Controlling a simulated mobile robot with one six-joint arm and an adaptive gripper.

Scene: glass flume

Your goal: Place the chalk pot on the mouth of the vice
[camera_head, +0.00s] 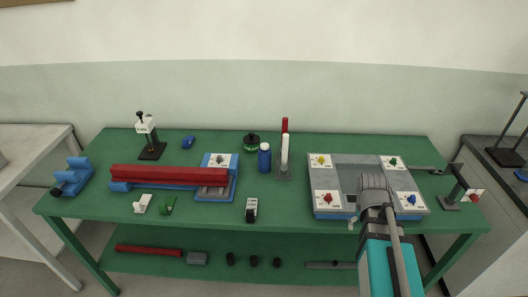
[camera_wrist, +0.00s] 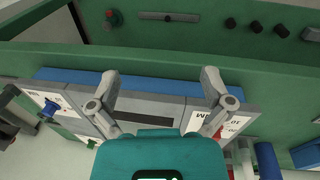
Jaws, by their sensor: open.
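A short blue cylinder (camera_head: 264,159), which may be the chalk pot, stands upright near the middle of the green table. It seems to show as a blue shape at the lower right of the wrist view (camera_wrist: 268,160). A blue block with raised jaws and a dark knob (camera_head: 73,177), which looks like the vice, is at the table's left end. My gripper (camera_wrist: 160,76) is open with nothing between its fingers, above the front of the grey-and-blue plate, to the right of the cylinder. In the head view my arm hides its fingertips.
The grey plate (camera_head: 350,165) carries white corner cards with coloured knobs. A red bar (camera_head: 165,175) lies between vice and cylinder. A white rod on a stand (camera_head: 284,155) is right beside the cylinder. A dark-topped green pot (camera_head: 251,142) stands behind. A black-and-white block (camera_head: 251,209) is in front.

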